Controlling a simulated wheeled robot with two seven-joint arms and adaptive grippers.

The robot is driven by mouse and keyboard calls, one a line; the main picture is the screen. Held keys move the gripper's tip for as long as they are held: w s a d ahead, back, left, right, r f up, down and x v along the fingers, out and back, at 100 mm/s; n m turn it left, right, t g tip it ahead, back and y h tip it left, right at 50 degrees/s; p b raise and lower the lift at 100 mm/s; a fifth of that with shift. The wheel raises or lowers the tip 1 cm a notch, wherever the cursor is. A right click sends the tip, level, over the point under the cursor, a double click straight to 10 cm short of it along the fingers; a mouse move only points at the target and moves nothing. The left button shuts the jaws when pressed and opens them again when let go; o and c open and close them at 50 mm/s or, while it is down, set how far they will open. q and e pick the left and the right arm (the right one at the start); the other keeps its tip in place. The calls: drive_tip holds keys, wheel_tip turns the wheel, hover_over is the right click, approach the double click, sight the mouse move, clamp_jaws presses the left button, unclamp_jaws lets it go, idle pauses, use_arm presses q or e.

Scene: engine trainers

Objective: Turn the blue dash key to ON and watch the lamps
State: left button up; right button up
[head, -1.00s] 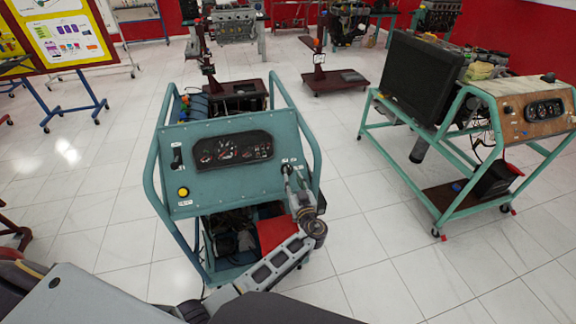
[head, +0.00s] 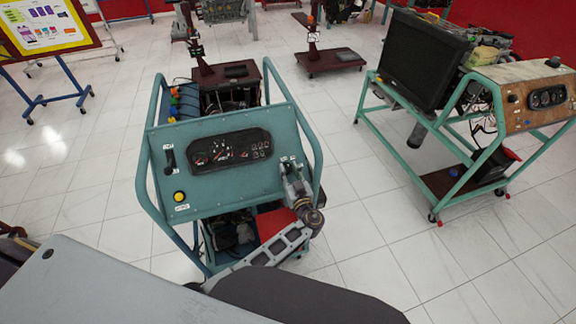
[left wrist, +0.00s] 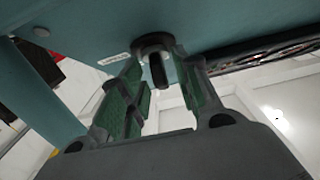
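The teal trainer panel (head: 225,185) faces me in the head view. Its black gauge cluster (head: 229,149) has dials and small indicators; whether lamps are lit is too small to tell. My left gripper (head: 291,168) is at the panel's upper right and covers the key there. In the left wrist view, a dark key (left wrist: 158,72) sticks out of a round black switch (left wrist: 153,43). Its blue colour does not show. The green-padded fingers of the left gripper (left wrist: 165,90) stand apart on either side of the key, with gaps visible. My right gripper is out of view.
A black toggle (head: 170,161) and a yellow button (head: 179,196) sit on the panel's left side. Teal frame tubes (head: 146,190) flank the panel. Another trainer with a dark radiator (head: 424,58) stands to the right. Tiled floor between them is clear.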

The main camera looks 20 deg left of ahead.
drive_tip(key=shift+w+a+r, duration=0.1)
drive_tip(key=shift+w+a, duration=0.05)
use_arm(q)
drive_tip(key=shift+r, duration=0.1)
clamp_jaws()
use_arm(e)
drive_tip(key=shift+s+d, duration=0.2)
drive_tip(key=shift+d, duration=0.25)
use_arm(q)
drive_tip(key=shift+a, duration=0.1)
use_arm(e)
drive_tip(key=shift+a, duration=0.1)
